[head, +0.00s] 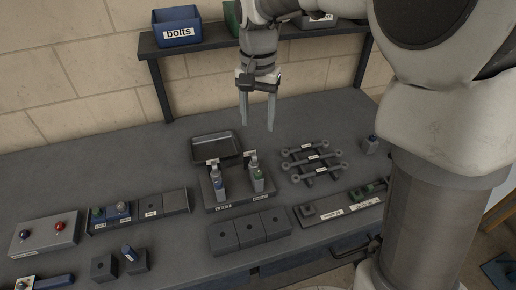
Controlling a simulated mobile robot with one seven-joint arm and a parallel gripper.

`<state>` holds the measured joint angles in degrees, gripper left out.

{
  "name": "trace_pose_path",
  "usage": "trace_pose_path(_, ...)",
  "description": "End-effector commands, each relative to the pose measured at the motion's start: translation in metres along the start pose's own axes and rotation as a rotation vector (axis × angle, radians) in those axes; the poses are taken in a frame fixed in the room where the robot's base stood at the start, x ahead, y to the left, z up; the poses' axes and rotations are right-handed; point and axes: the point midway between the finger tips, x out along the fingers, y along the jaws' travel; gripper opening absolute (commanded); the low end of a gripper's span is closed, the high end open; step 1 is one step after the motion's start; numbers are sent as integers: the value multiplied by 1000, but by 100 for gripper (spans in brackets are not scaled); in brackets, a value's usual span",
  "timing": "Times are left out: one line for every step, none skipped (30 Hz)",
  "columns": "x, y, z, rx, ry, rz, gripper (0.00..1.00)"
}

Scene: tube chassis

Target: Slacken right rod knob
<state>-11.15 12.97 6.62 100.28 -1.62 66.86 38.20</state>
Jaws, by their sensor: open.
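My gripper (257,124) hangs above the bench with its two fingers pointing down and apart, with nothing between them. Below it, a dark fixture (238,205) stands near the middle of the bench with two upright rod-like parts. The gripper is well clear of both. Which small part is the right rod knob, and how tight it is, I cannot tell at this size.
A dark tray (216,137) lies behind the fixture, and several labelled rods (314,158) lie to its right. A row of dark blocks (250,231) lies in front. A control box (46,236) with blue and red knobs is far left. A shelf with a bolts bin (177,14) stands behind.

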Motion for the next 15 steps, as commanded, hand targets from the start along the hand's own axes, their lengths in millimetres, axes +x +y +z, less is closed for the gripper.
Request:
trace_pose_path(3, 0, 0, 0, -1, 1, 59)
trace_pose_path(6, 0, 0, 0, -1, 1, 59)
trace_pose_path(10, 0, 0, 0, -2, 1, 59)
trace_pose_path(14, 0, 0, 0, -2, 2, 59)
trace_pose_path(19, 0, 0, 0, -3, 2, 59)
trace_pose_path(26, 0, 1, 0, -4, 3, 59)
trace_pose_path(32, 0, 1, 0, -4, 3, 59)
trace_pose_path(39, 0, 1, 0, -4, 3, 59)
trace_pose_path(48, 0, 0, 0, -4, 3, 59)
trace_pose_path(54, 0, 1, 0, -4, 3, 59)
trace_pose_path(61, 0, 1, 0, -5, 3, 59)
trace_pose_path(70, 0, 1, 0, -5, 3, 59)
trace_pose_path(76, 0, 1, 0, -4, 2, 59)
trace_pose_path(83, 0, 1, 0, -4, 2, 59)
trace_pose_path(92, 1, 1, 0, -6, 3, 59)
